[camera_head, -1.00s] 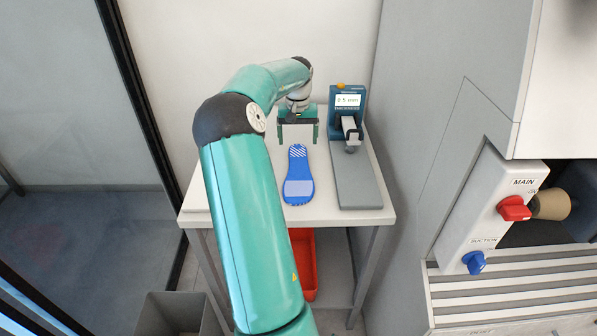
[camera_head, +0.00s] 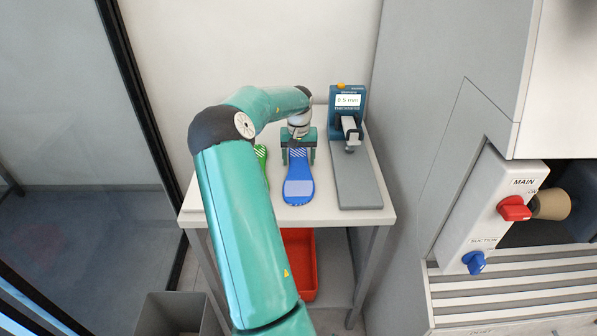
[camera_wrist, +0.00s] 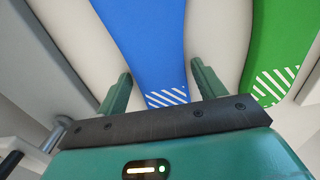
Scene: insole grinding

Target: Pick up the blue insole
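The blue insole (camera_head: 298,187) lies on the white table (camera_head: 235,215), its striped narrower end pointing to the back. My gripper (camera_head: 299,158) is over that striped end. In the wrist view the blue insole (camera_wrist: 147,45) passes between the two open fingers of my gripper (camera_wrist: 163,85). One finger is on each side, with a visible gap beside the insole. I cannot tell how high the fingertips are above the table.
A green insole (camera_head: 261,158) lies left of the blue one, partly hidden by my arm. A thickness gauge (camera_head: 347,115) with a grey base plate (camera_head: 358,185) stands close on the right. A red bin (camera_head: 300,262) is below the table.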

